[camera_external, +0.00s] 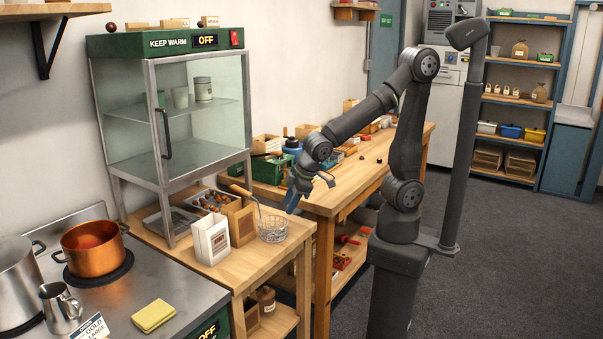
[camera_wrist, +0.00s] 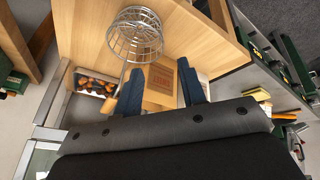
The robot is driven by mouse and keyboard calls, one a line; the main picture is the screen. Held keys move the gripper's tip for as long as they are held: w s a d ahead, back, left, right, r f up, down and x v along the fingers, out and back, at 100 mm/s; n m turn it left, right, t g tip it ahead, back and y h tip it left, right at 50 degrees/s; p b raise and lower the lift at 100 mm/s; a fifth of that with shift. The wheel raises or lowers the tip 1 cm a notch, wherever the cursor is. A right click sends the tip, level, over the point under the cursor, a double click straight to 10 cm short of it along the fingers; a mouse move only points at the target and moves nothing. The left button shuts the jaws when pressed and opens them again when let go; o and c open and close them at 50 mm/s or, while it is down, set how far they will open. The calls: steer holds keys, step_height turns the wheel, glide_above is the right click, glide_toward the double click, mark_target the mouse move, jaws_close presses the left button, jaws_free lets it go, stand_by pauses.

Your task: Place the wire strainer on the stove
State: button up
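The wire strainer (camera_external: 272,231) rests on the wooden side table (camera_external: 250,262), its wire basket near the right edge and its wooden handle leaning up to the left. In the wrist view the strainer's basket (camera_wrist: 137,38) is beyond my fingertips, with the handle running down beside the left finger. My gripper (camera_external: 294,200) hangs just above and right of the basket. Its blue fingers (camera_wrist: 161,84) are apart with no object visibly held between them. The stove (camera_external: 170,280) is at lower left, with a copper pot (camera_external: 92,248) and a steel pot (camera_external: 16,285) on its burners.
A white carton (camera_external: 211,243) and a brown box (camera_external: 240,224) stand beside the strainer. The glass warming cabinet (camera_external: 185,110) rises behind, with chestnuts (camera_external: 211,200) below it. A yellow sponge (camera_external: 153,315) and metal jug (camera_external: 60,308) sit on the stove.

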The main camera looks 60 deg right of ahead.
step_height(320, 180, up, 4)
steer(key=r, duration=0.1)
steer(key=w+d+f+n+t+y, duration=0.3)
steer(key=w+f+n+t+y, duration=0.25)
steer(key=w+n, duration=0.35)
steer(key=s+d+r+n+t+y, duration=0.35)
steer(key=d+n+t, duration=0.25)
steer(key=d+n, duration=0.25)
glide_toward(252, 194)
steer(key=shift+m+y, duration=0.3)
steer(key=shift+m, duration=0.05)
steer(key=shift+w+d+f+x, duration=0.1)
steer(key=shift+d+f+x, duration=0.05)
steer(key=shift+x, duration=1.85)
steer(key=shift+w+d+f+x, duration=0.1)
steer(key=shift+w+d+x, duration=0.05)
steer(key=shift+x, duration=1.85)
steer(key=shift+w+d+f+x, duration=0.1)
steer(key=shift+d+f+x, duration=0.05)
steer(key=shift+x, duration=1.85)
jaws_close()
